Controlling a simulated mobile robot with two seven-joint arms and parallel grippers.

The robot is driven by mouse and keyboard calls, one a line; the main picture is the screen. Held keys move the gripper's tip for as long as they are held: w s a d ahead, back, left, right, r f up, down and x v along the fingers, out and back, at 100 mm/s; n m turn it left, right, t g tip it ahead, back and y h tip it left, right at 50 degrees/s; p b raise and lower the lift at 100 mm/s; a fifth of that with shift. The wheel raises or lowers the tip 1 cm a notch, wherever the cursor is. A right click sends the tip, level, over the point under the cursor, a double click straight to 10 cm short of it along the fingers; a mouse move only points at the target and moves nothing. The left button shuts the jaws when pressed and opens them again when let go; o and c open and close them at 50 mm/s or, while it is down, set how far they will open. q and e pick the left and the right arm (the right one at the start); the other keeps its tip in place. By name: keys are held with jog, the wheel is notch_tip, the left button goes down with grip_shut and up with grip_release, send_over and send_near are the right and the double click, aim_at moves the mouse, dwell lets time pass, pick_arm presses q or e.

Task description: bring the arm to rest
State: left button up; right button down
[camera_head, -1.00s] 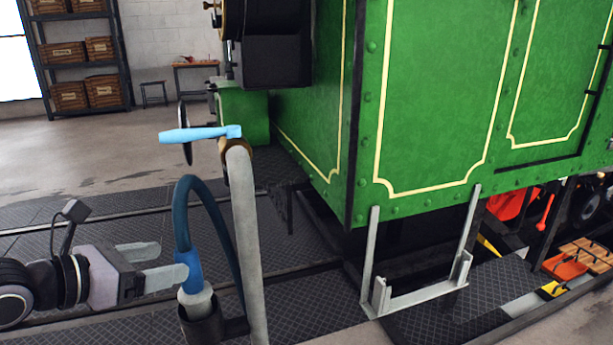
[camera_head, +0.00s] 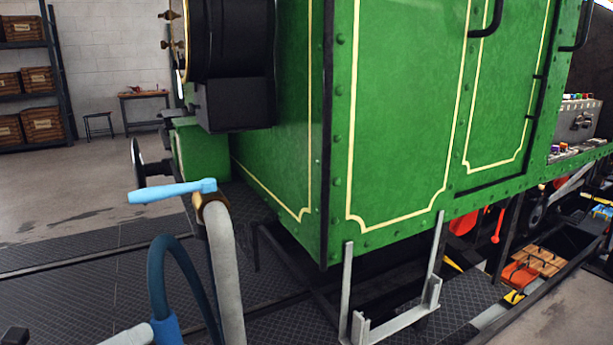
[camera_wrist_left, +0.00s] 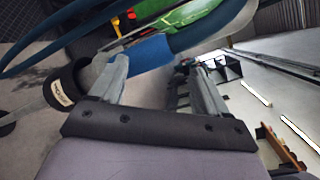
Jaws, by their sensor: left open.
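The lower end of the hose is cut off in the head view. My right gripper is in neither view.
A grey standpipe (camera_head: 224,260) with a light blue lever (camera_head: 172,191) stands beside the hose. The green tram body (camera_head: 400,110) fills the middle, with a metal step (camera_head: 392,322) below. Shelves with crates (camera_head: 25,85) stand at the back left; the floor before them is clear.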

pick_arm(q)
jog(key=s+f+n+t+y+p, duration=0.3)
jog(key=f+n+y, duration=0.7)
jog(key=n, duration=1.3)
jog(key=s+d+f+n+g+h+p, duration=0.1)
jog(key=s+d+f+n+g+p, duration=0.2)
jog(key=s+d+f+n+g, duration=0.3)
notch_tip(320, 180, down, 5)
jog(key=s+n, duration=0.1)
jog(key=s, duration=0.1)
jog(key=shift+s+d+f+h, duration=0.2)
jog(key=shift+s+d+h, duration=0.1)
jog(key=shift+h, duration=0.1)
jog(key=c, duration=0.6)
jog(key=shift+a, duration=0.15)
